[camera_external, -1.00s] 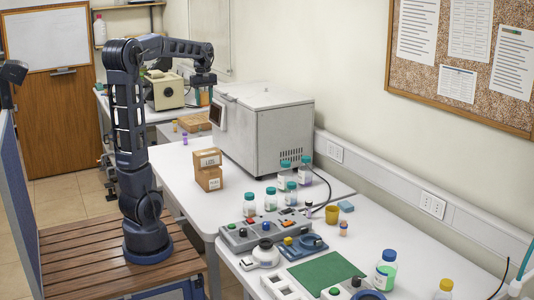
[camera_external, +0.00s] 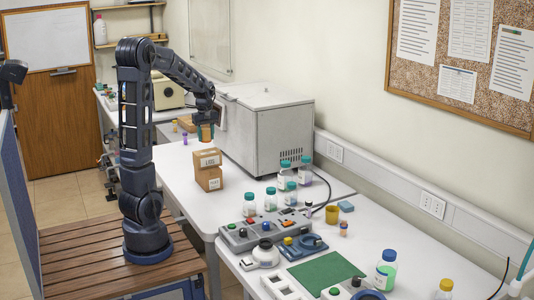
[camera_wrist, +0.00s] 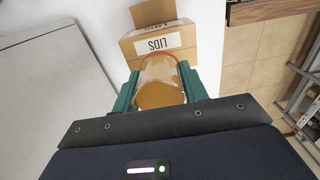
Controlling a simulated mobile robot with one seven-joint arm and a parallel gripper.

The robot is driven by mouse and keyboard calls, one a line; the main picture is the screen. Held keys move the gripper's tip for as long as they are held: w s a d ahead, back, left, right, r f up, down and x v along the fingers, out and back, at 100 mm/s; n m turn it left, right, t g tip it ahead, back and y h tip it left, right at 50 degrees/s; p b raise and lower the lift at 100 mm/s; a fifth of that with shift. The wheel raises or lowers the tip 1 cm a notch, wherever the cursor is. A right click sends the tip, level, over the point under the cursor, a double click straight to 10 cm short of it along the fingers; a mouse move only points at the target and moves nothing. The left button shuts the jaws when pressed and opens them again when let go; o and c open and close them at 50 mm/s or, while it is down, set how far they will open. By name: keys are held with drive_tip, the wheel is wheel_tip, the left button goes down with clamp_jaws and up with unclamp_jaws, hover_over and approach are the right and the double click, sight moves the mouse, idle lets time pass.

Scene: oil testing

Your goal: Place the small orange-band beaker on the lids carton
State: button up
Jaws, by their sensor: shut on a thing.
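The small orange-band beaker (camera_wrist: 162,82) is clear, with an orange rim band and amber at its bottom. My gripper (camera_wrist: 160,88) is shut around it, with a green finger on each side. In the external view my gripper (camera_external: 207,118) holds the beaker (camera_external: 206,132) above and apart from the lids carton. The lids carton (camera_external: 207,158) is brown with a white label and sits on top of another carton. In the wrist view the carton marked LIDS (camera_wrist: 180,43) lies just beyond the beaker, which covers part of its near edge.
The lower carton (camera_external: 209,180) stands on the white table (camera_external: 185,190). A large grey oven-like box (camera_external: 265,135) stands close to the right. Several green-capped bottles (camera_external: 270,198) and a grey button panel (camera_external: 255,232) are nearer the front.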

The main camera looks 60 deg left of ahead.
sight(207, 152)
drive_tip(key=shift+f, duration=2.35)
drive_tip(key=shift+f, duration=0.1)
drive_tip(key=o, duration=1.1)
drive_tip(key=shift+c, duration=0.2)
wheel_tip(207, 152, up, 12)
